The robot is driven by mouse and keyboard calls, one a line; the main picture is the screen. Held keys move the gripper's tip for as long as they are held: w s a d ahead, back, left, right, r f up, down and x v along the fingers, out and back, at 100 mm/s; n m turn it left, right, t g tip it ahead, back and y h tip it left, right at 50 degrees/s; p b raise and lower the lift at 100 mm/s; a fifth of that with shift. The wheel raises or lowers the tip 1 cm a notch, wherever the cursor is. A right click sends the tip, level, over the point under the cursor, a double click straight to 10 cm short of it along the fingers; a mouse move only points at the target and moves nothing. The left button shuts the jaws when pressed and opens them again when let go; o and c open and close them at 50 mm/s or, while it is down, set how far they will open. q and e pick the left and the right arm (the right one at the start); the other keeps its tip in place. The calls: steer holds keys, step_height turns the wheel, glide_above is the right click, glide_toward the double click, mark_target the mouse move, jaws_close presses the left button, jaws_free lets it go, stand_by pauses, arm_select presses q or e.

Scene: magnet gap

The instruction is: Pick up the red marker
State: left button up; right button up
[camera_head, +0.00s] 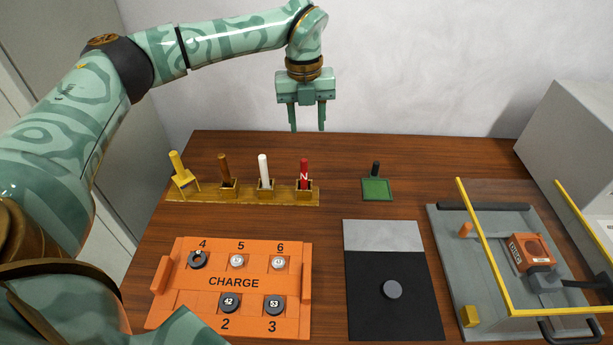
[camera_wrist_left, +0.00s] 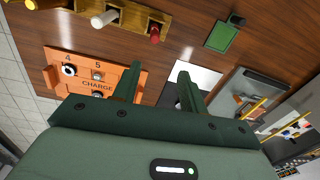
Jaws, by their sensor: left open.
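The red marker (camera_head: 304,173) stands upright in the right-hand socket of a yellow rack (camera_head: 245,198) at the back left of the table. It carries a white letter N in the head view. It also shows in the left wrist view (camera_wrist_left: 155,33), ahead of the fingers. My left gripper (camera_head: 308,118) is open and empty, fingers pointing down, above and behind the rack and apart from the marker. Its two fingers also show in the left wrist view (camera_wrist_left: 158,85). My right gripper is not in view.
A white marker (camera_head: 263,168), a brown one (camera_head: 225,168) and a yellow one (camera_head: 177,163) stand beside it. A black peg (camera_head: 376,169) stands on a green plate to the right. An orange CHARGE tray (camera_head: 232,311), a grey-black mat (camera_head: 365,235) and a yellow-framed fixture (camera_head: 446,257) lie in front.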

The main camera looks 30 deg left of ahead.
arm_select(q)
steer(key=a+f, duration=0.1)
steer(key=a, duration=0.1)
steer(key=b, duration=0.3)
glide_above(304, 171)
steer(key=a, duration=0.1)
steer(key=shift+n+y, duration=0.3)
steer(key=shift+n, duration=0.1)
steer(key=f, duration=0.9)
steer(key=shift+w, duration=0.25)
steer(key=shift+d+f, duration=0.1)
steer(key=shift+f, duration=0.3)
steer(key=f+b, duration=0.1)
steer(key=f, duration=0.1)
steer(key=f+b, duration=0.1)
steer(key=f, duration=0.2)
steer(key=shift+w+d+f, duration=0.15)
steer(key=shift+w+f, duration=0.05)
steer(key=shift+r, duration=0.15)
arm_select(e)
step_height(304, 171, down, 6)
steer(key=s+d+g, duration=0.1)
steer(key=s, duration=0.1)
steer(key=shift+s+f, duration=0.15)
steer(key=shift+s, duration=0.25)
arm_select(q)
jaws_close()
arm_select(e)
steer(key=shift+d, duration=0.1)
